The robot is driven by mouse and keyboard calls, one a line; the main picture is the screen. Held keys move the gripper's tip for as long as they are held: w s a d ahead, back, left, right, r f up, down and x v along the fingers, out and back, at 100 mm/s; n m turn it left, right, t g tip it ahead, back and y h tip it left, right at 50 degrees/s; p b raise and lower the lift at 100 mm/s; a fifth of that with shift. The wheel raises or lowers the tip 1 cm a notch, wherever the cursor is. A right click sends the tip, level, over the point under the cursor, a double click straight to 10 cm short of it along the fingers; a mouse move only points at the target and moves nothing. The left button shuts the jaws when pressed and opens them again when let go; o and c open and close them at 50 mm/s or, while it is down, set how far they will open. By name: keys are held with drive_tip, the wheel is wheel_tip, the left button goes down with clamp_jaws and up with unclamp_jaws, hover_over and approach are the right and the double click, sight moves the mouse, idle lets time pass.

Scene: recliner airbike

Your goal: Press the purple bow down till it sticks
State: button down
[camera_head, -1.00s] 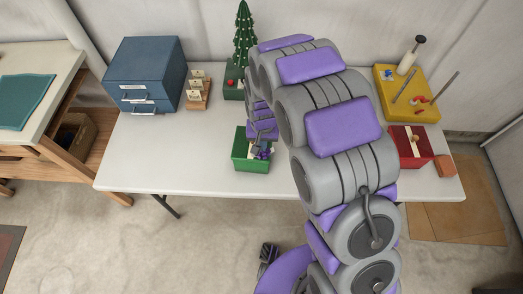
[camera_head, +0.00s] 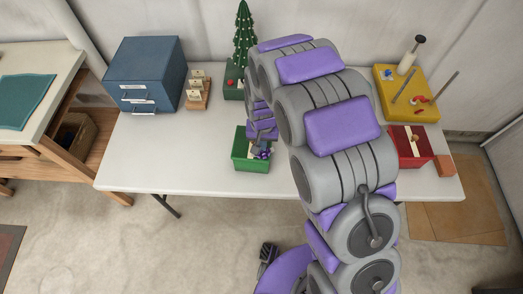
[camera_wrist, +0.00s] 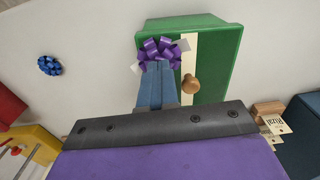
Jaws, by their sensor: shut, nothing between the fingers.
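The purple bow (camera_wrist: 160,48) is at the edge of the green box (camera_wrist: 212,62) in the wrist view, beside a cream strip with a wooden knob (camera_wrist: 191,84). In the head view the bow (camera_head: 264,154) shows small at the right of the green box (camera_head: 243,161), partly hidden by my arm. My gripper (camera_wrist: 157,68) is shut and empty, its blue-grey fingertips right at the bow's lower edge in the wrist view. Whether they touch it I cannot tell. The bow's underside is hidden.
A blue bow (camera_wrist: 49,65) lies apart on the white table. A red box (camera_head: 411,147) and yellow board (camera_head: 405,92) stand right; a small tree (camera_head: 243,40), tag holder (camera_head: 198,91) and blue cabinet (camera_head: 146,74) stand behind or left. The table's front left is clear.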

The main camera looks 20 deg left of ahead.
drive_tip(key=shift+f, duration=0.1)
drive_tip(key=shift+r+p, duration=0.3)
drive_tip(key=shift+r, duration=0.4)
drive_tip(key=shift+r+p, duration=0.95)
drive_tip(key=shift+r, duration=1.95)
